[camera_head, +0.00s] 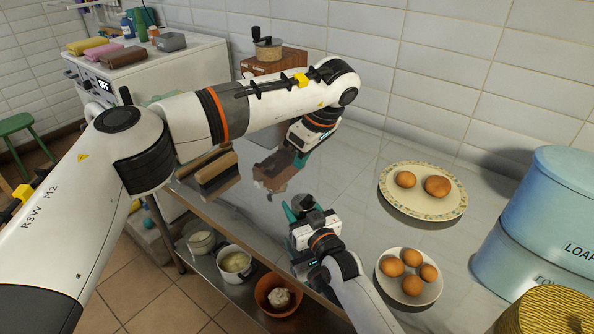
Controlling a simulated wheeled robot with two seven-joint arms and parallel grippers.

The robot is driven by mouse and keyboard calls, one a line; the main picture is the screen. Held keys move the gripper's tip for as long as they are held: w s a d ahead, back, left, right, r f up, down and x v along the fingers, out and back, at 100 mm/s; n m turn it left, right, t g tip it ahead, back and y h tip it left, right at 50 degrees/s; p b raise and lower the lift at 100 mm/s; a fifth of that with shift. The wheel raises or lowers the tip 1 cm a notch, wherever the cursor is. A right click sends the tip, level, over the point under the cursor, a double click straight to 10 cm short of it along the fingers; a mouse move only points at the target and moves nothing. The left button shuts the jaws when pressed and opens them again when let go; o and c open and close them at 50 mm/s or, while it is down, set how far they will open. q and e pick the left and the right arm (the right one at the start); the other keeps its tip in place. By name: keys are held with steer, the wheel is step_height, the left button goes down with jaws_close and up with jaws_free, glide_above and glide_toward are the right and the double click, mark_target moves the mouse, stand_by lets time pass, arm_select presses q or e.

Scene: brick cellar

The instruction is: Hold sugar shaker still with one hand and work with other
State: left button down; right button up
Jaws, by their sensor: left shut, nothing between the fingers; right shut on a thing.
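My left arm reaches in from the left and bends down over the steel worktop (335,190). My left gripper (297,160) is shut and empty, above the worktop and behind my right gripper. My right gripper (298,206) is low near the worktop's front edge, with teal fingers. It is shut on a small dark thing that its own fingers and body mostly hide. I cannot make out a sugar shaker clearly; the two grippers are a short way apart.
A blue loaf tin (545,220) is at far right. A coffee grinder (268,49) stands behind. Pots (235,263) sit on the lower shelf.

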arm_select(q)
steer(key=shift+s+d+r, duration=0.1)
steer(key=shift+r, duration=0.3)
arm_select(e)
steer(key=o, duration=1.1)
steer(key=v, duration=1.2)
